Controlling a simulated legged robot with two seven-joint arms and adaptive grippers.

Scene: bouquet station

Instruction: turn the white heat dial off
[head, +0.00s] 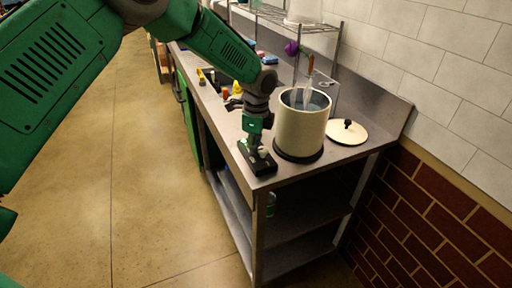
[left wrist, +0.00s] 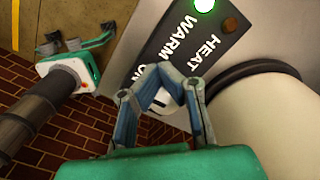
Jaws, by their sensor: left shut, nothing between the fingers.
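The black control panel (head: 258,160) sits at the counter's front corner, beside the pot. In the left wrist view the panel (left wrist: 186,50) shows the words HEAT, WARM and ON, a lit green lamp and a dim orange lamp. A white piece, likely the heat dial (left wrist: 166,98), shows partly between my left gripper's finger links. The fingers hide most of it, so its setting cannot be read. My left gripper (left wrist: 160,72) is shut and empty, over the panel; in the head view it points down there (head: 254,145). My right gripper (left wrist: 75,42) appears in the left wrist view, its fingers apart, away from the panel.
A cream pot (head: 301,130) with a utensil in it stands right of the panel on a dark base. Its lid (head: 346,131) lies to the right. Bottles (head: 238,88) and small items stand farther back. A tiled wall (head: 440,70) bounds the right; open floor lies left.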

